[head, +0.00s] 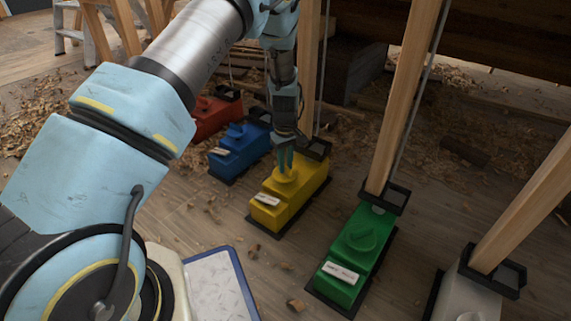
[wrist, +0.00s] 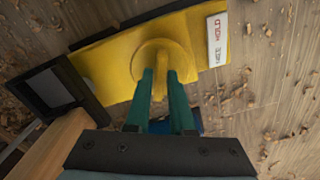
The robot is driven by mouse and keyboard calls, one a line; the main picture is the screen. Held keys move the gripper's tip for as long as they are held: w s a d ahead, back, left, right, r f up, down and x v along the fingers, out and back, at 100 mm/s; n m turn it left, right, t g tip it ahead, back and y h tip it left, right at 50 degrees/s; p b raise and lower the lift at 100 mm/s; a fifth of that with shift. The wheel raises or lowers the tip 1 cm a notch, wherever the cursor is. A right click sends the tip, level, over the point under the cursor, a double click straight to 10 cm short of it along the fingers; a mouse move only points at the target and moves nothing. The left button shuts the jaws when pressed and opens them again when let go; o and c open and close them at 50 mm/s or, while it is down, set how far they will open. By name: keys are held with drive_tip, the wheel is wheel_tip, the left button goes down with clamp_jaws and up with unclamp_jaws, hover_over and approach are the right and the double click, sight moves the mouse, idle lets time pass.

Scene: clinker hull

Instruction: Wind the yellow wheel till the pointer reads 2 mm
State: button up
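The yellow wheel (head: 286,174) is a round knob with a raised bar, on top of a yellow box (head: 309,187) at the foot of a wooden post. My gripper (head: 286,158) points down at it, its green fingertips at the wheel. In the wrist view, the two fingers (wrist: 161,78) are apart, with part of the wheel's bar (wrist: 165,52) showing between and beyond them. Whether they press on the bar cannot be made out. A white label (wrist: 217,40) with red and dark lettering is on the box's end. I cannot make out a pointer or a reading.
Similar boxes stand in a row: red (head: 208,119) and blue (head: 238,151) behind, green (head: 352,251) and grey-white (head: 468,296) to the right. Wooden posts (head: 408,95) rise from them. A blue-edged tray (head: 240,276) is at the front. Shavings lie on the plank floor.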

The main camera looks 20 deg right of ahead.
clamp_jaws()
drive_tip(key=shift+r+p, duration=0.1)
drive_tip(key=shift+p, duration=0.25)
drive_tip(key=shift+r+m+p, duration=0.1)
drive_tip(key=shift+m+p, duration=0.6)
drive_tip(key=m+p, duration=0.6)
drive_tip(key=m, duration=0.1)
drive_tip(key=shift+m+p, duration=0.4)
drive_tip(key=shift+f+m+p, duration=0.2)
drive_tip(key=shift+m+p, duration=0.9)
drive_tip(key=shift+m, duration=1.2)
